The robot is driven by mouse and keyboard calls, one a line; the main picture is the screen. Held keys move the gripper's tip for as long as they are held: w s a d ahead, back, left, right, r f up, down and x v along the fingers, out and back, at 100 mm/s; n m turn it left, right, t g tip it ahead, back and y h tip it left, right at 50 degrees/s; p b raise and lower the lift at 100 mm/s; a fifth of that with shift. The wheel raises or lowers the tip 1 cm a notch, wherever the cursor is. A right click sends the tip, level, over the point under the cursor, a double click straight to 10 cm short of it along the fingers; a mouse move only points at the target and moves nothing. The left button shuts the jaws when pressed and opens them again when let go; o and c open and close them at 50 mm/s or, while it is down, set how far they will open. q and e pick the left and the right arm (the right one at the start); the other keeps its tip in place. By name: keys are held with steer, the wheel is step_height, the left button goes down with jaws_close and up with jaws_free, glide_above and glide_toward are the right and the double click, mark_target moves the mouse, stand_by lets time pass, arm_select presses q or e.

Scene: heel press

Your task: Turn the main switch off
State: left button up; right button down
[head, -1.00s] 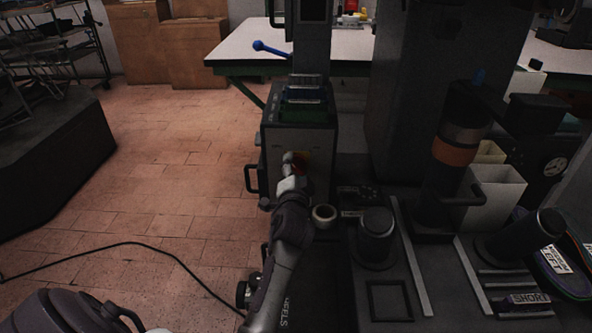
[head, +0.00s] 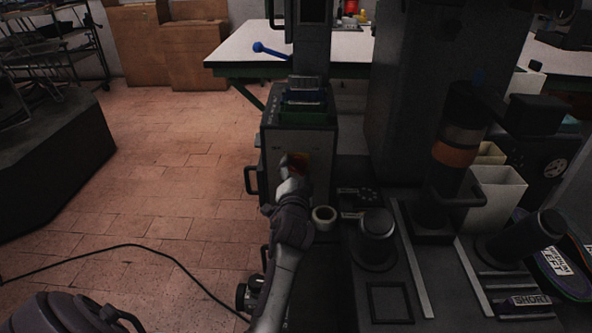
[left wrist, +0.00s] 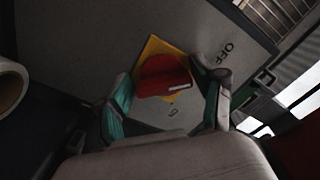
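The main switch is a red knob on a yellow plate, on the front of a grey box. In the left wrist view the red knob (left wrist: 160,76) sits between my left gripper's two fingers, with a pale mark at its lower right. The word OFF is printed to the right of the yellow plate (left wrist: 152,48). My left gripper (left wrist: 168,82) is open, with its fingers apart on either side of the knob and gaps visible. In the head view my left gripper (head: 292,168) is at the box front and hides most of the switch.
The grey box (head: 318,140) has a side handle. A white roll (head: 323,217) and a black cylinder (head: 376,238) stand just right of my left arm. A dark machine column (head: 415,90) rises behind.

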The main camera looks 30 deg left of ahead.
mark_target(297, 130)
arm_select(q)
steer(key=shift+o, duration=0.7)
steer(key=shift+r, duration=0.1)
step_height(297, 130, up, 9)
steer(key=shift+s+r, duration=0.1)
steer(key=shift+r, duration=0.4)
